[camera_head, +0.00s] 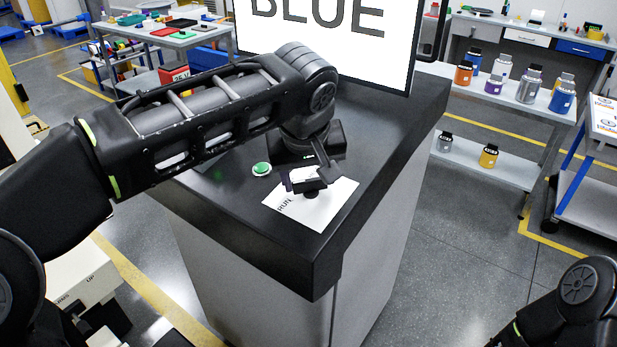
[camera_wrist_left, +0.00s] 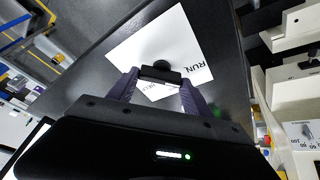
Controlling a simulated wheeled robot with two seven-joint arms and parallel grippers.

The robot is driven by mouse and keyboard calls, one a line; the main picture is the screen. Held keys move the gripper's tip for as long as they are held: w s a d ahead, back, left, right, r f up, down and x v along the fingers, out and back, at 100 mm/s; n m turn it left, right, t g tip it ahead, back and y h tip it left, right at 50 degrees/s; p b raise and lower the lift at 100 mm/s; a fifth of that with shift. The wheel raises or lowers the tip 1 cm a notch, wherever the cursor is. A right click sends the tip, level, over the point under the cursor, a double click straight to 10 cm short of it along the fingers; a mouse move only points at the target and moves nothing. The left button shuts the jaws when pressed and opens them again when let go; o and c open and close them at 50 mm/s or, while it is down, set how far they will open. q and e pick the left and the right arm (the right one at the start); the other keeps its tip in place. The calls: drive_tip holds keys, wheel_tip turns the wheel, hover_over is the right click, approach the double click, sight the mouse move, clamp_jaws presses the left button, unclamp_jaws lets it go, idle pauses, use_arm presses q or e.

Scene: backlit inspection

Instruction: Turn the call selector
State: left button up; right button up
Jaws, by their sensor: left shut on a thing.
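The call selector (camera_wrist_left: 161,70) is a small black knob with a bar-shaped handle. It sits on a white card (camera_head: 337,205) on the dark top of a console. The card reads "RUN" at one side, and a second, smaller word shows between my fingers in the left wrist view. My left gripper (camera_head: 309,188) reaches down over the card and is shut on the selector's handle, with one finger at each end of the bar. In the head view the gripper hides most of the knob. My right arm shows at the lower right; its gripper is out of view.
A round green button (camera_head: 262,169) stands on the console top (camera_head: 384,130), left of the card. A screen (camera_head: 330,40) reading "BLUE" stands at the back. A shelf (camera_head: 500,158) with several bottles is to the right. Open floor lies right of the console.

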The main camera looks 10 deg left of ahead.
use_arm(q)
drive_tip(key=shift+n+y, duration=0.4)
drive_tip(key=shift+n, duration=1.2)
drive_tip(key=o, duration=1.4)
drive_tip(key=shift+c, duration=0.2)
drive_tip(key=shift+s+d+r, duration=0.15)
drive_tip(key=shift+s+r, duration=0.05)
drive_tip(key=shift+r, duration=0.35)
drive_tip(key=a+p+v, duration=0.1)
drive_tip(key=p+v, duration=0.3)
drive_tip(key=v, duration=0.2)
drive_tip(key=shift+d+r+p, duration=0.35)
drive_tip(key=shift+d+p, duration=0.05)
drive_tip(key=shift+d, duration=0.1)
